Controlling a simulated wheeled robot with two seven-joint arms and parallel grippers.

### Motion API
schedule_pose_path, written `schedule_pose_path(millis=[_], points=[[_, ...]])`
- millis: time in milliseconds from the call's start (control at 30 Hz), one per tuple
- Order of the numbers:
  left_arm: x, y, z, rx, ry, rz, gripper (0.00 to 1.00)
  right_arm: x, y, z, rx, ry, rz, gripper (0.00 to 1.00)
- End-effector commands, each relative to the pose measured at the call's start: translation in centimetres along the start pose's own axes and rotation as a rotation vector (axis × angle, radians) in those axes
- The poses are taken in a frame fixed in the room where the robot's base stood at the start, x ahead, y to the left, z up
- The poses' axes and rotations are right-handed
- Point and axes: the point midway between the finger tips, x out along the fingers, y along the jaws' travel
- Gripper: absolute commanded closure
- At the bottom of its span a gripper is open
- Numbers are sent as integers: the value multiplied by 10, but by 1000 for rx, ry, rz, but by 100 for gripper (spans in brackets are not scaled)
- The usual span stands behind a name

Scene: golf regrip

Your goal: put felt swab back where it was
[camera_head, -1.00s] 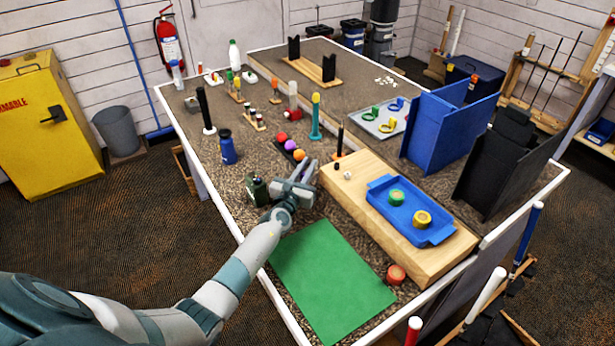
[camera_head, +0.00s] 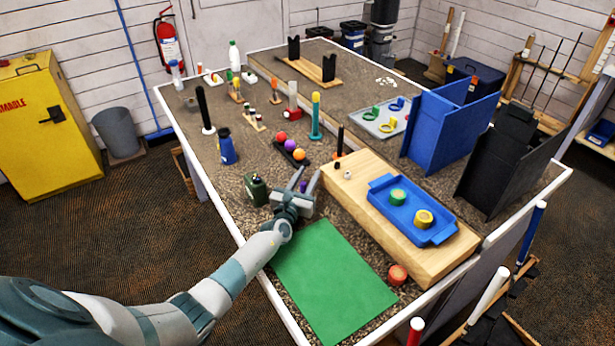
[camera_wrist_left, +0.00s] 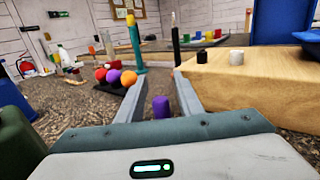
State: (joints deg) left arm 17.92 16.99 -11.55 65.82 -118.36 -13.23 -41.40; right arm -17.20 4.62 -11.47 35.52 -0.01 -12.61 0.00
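My left gripper (camera_head: 305,180) is open over the tabletop, between the dark green canister (camera_head: 256,190) and the wooden block. A short purple upright piece (camera_wrist_left: 161,107) stands between its spread fingers in the left wrist view, with gaps on both sides. It shows small and dark in the head view (camera_head: 303,186). I cannot tell for sure whether this piece is the felt swab. A thin black upright stick (camera_head: 340,139) with an orange base stands beyond the gripper; its pale tip shows in the left wrist view (camera_wrist_left: 173,19). My right gripper is not in view.
A rack with red, purple and orange balls (camera_head: 291,146) lies just beyond the gripper. The wooden block (camera_head: 366,215) carrying a blue tray (camera_head: 437,238) is close on the right. A green mat (camera_head: 332,283) lies nearer. A blue bottle (camera_head: 227,147) stands left.

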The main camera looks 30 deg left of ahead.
Motion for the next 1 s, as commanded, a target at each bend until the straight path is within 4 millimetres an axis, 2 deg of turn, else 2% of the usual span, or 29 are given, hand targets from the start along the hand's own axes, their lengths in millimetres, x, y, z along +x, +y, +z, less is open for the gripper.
schedule_pose_path(millis=[500,767,1000], points=[[-1,0,5,-1,1,0,67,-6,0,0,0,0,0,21],[-30,0,3,-2,2,0,67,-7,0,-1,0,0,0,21],[-70,0,3,-4,2,0,67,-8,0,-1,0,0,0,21]])
